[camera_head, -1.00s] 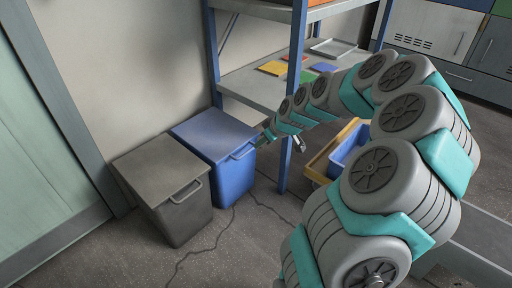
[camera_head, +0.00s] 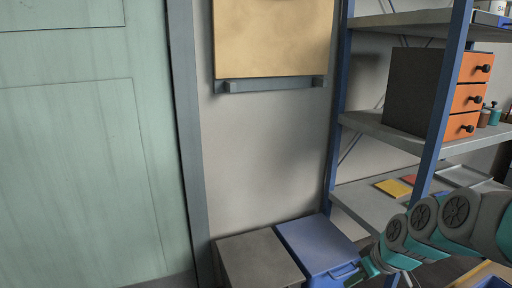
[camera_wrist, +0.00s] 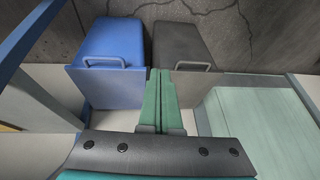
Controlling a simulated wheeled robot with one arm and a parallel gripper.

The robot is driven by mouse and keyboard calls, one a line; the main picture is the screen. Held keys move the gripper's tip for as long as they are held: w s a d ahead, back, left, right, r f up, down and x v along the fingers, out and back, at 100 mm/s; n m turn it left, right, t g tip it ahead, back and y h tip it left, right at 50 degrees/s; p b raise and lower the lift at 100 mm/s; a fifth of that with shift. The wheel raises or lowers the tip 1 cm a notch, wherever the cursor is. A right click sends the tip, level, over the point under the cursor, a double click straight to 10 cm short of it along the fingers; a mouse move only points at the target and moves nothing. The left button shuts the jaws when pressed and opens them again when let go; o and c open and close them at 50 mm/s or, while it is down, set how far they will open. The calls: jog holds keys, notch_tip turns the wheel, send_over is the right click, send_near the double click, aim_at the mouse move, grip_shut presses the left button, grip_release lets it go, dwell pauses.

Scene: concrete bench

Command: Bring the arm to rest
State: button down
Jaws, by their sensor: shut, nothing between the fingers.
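My gripper (camera_wrist: 160,100) shows in the wrist view with its two green fingers together and nothing between them. It points toward the gap between a blue bin (camera_wrist: 107,45) and a dark grey bin (camera_wrist: 184,45), and looks apart from both. In the head view my arm reaches in from the lower right, and my gripper (camera_head: 366,270) is partly cut off at the bottom edge, beside the front right of the blue bin (camera_head: 312,245).
A shelf unit with blue posts (camera_head: 440,110) stands close behind my arm, holding an orange drawer box (camera_head: 470,98) and coloured flat items (camera_head: 394,187). The grey bin (camera_head: 258,262) stands left of the blue one. A green door (camera_head: 80,150) is at the left.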

jog(key=s+a+r+m+g+h+p, duration=0.1)
jog(key=s+a+r+g+p, duration=0.1)
jog(key=s, duration=0.6)
jog(key=s+a+r+m+g+h+p, duration=0.1)
jog(key=s+a+r+g+p, duration=0.1)
jog(key=s, duration=0.7)
jog(key=s+a+r+m+g+h+p, duration=0.1)
jog(key=s+a+r+m+g+p, duration=0.1)
jog(key=s+a+r, duration=0.4)
jog(key=s+p, duration=0.1)
jog(key=s, duration=0.2)
jog(key=shift+r+p, duration=0.3)
jog(key=shift+r, duration=0.1)
